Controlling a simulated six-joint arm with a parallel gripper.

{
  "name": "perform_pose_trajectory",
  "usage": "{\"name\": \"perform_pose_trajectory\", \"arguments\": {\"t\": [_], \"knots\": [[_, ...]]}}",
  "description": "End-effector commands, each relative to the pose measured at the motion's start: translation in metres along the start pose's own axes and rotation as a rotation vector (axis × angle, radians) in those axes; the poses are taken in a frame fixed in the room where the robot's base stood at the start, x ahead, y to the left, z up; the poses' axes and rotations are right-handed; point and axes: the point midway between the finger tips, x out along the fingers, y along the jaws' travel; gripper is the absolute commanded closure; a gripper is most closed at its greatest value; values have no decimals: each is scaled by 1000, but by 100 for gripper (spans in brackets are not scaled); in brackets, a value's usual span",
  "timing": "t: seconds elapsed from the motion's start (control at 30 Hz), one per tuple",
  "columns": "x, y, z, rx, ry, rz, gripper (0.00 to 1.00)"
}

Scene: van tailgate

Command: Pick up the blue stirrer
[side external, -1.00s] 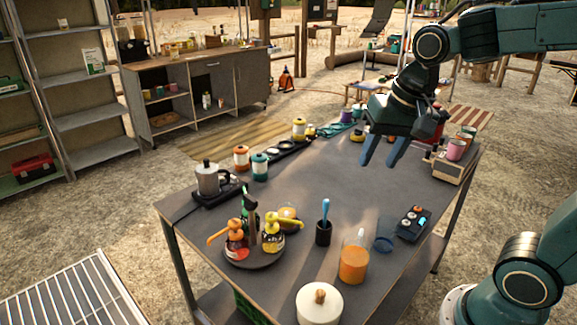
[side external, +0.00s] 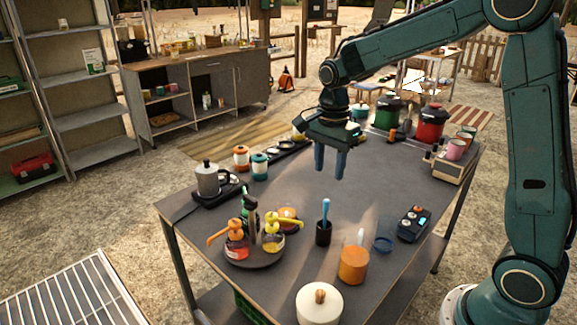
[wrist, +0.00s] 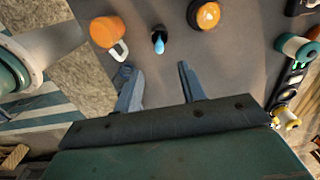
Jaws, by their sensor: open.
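The blue stirrer (side external: 326,210) stands upright in a small black cup (side external: 323,234) near the middle front of the grey table (side external: 380,206). In the wrist view the stirrer (wrist: 159,45) shows as a light blue tip over the dark cup (wrist: 158,32), beyond my fingertips and roughly between them. My gripper (side external: 330,176) is open and empty, pointing down above the table. In the side view it is behind and above the stirrer, clear of it. Both fingers also show in the wrist view (wrist: 156,72).
A black device (side external: 413,224) lies to the right, and a white lidded pot (side external: 319,305) stands in front. The table behind the cup is clear.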

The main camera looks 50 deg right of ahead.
Motion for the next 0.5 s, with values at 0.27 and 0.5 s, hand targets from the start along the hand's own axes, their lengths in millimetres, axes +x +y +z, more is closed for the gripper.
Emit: {"name": "perform_pose_trajectory", "arguments": {"t": [0.27, 0.5], "knots": [[6, 0, 0, 1, 0, 3, 59], [34, 1, 0, 0, -1, 6, 59]]}}
